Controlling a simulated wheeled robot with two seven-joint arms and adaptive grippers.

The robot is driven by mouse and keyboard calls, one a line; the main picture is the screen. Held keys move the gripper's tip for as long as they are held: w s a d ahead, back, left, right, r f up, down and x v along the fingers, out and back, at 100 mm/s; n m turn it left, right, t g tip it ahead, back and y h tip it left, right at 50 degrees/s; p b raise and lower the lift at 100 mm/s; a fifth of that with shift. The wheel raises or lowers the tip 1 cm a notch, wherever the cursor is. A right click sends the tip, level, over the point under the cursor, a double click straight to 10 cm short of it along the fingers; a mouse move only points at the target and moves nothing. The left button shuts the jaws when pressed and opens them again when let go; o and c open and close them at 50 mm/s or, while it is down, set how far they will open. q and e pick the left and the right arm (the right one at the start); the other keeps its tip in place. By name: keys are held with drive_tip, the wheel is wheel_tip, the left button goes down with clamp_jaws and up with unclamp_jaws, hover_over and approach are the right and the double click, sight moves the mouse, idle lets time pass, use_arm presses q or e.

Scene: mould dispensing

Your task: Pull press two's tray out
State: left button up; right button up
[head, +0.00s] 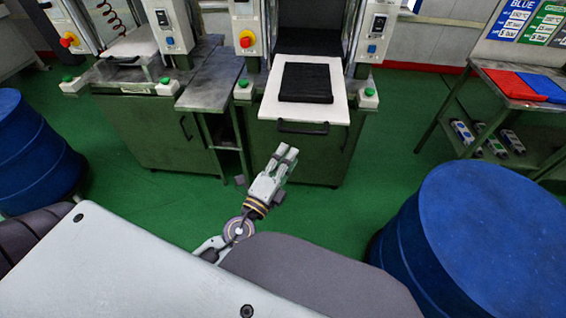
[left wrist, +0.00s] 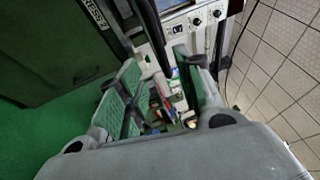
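In the head view, a white tray (head: 335,103) projects from the front of the middle press, with a black slab-like mould (head: 306,83) on it. A black bar handle (head: 302,128) runs along its front edge. No number shows on this press in the head view. My left gripper (head: 287,153) is just below and left of the handle, apart from it in the picture. In the left wrist view its two fingers (left wrist: 160,95) stand apart with nothing clearly held between them. A dark bar (left wrist: 154,38) passes beyond the fingertips; I cannot tell if it is the handle. My right gripper is not in view.
Another press cabinet (head: 150,130) stands at left, with a narrow side table (head: 212,82) between the presses. Blue drums stand at left (head: 35,150) and right (head: 485,240). A rack (head: 490,115) holds red and blue items. Green floor is clear before the presses.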

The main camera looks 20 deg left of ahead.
use_arm(q)
drive_tip(key=shift+v, duration=0.75)
drive_tip(key=shift+a, duration=0.1)
